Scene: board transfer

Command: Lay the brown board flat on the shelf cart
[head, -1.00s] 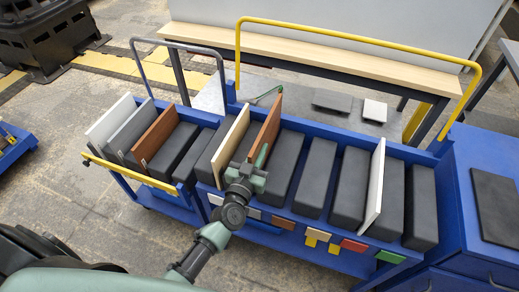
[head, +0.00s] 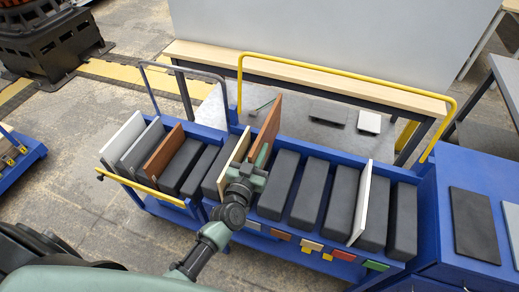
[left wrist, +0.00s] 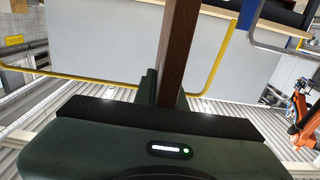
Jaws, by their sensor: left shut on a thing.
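The brown board (head: 266,122) stands on edge, upright, above the dark-block row of the larger blue cart (head: 437,172). My left gripper (head: 262,157) is shut on its near end, and the board rises between the fingers in the left wrist view (left wrist: 178,45). Its lower edge is partly hidden by the gripper and blocks. A second brown board (head: 164,152) stands in the smaller blue cart at the left. I cannot tell which cart is the shelf cart. My right gripper is not in view.
A cream board (head: 236,150) stands just left of the held board, and a white board (head: 362,200) farther right. Several dark blocks (head: 279,182) fill the cart. A yellow rail (head: 350,66) arches behind it. A grey table (head: 300,135) lies beyond.

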